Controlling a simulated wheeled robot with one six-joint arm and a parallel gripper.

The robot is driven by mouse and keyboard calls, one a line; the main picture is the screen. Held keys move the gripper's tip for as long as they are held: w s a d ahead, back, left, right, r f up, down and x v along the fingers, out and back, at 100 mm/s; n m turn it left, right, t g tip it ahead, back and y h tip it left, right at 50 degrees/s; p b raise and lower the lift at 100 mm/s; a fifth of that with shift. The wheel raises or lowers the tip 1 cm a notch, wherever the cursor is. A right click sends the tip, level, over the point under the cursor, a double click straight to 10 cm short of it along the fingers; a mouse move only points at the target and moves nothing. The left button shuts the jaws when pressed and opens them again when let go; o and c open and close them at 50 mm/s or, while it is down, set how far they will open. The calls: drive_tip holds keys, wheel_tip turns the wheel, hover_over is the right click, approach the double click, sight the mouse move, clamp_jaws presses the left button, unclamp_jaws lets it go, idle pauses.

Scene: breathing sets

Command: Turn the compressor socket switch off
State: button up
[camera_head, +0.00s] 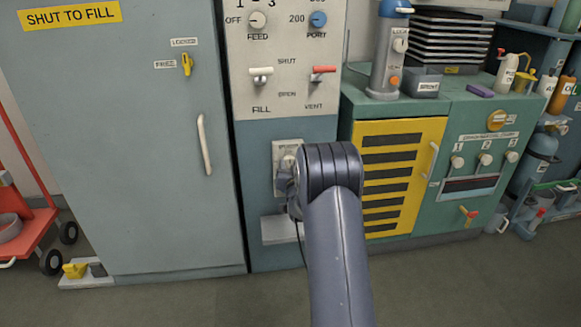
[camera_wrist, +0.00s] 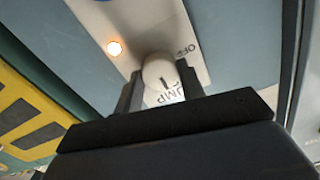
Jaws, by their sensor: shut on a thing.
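A pale plate (camera_head: 289,148) is on the blue-grey panel below the FILL and VENT levers. My arm hides much of it in the head view. In the wrist view, the plate (camera_wrist: 168,25) carries the word OFF, a glowing orange lamp (camera_wrist: 114,48) and a round white knob (camera_wrist: 157,68). A short dark line marks the knob, and lettering below it ends in "UMP". My gripper (camera_wrist: 158,88) is shut on the knob, one finger on each side. In the head view my gripper (camera_head: 287,180) is at the plate, mostly behind my wrist.
A grey cabinet (camera_head: 130,150) marked SHUT TO FILL stands left. A green unit (camera_head: 480,130) with a yellow slatted door (camera_head: 395,170) stands close on the right. A red cart (camera_head: 25,190) is at the far left. The floor in front is clear.

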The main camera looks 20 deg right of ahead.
drive_tip(key=c, duration=0.3)
drive_tip(key=shift+f+n+b, duration=0.1)
drive_tip(key=shift+n+b, duration=0.2)
drive_tip(key=shift+b, duration=0.05)
drive_tip(key=n+b, duration=0.2)
drive_tip(key=shift+f+b, duration=0.1)
drive_tip(key=shift+b, duration=0.3)
drive_tip(key=n+b, duration=0.4)
drive_tip(key=n, duration=0.4)
drive_tip(key=n+b, duration=0.1)
drive_tip(key=n, duration=0.1)
drive_tip(key=shift+r+n, duration=0.2)
drive_tip(key=shift+n, duration=0.1)
drive_tip(key=n, duration=0.4)
drive_tip(key=shift+n, duration=0.3)
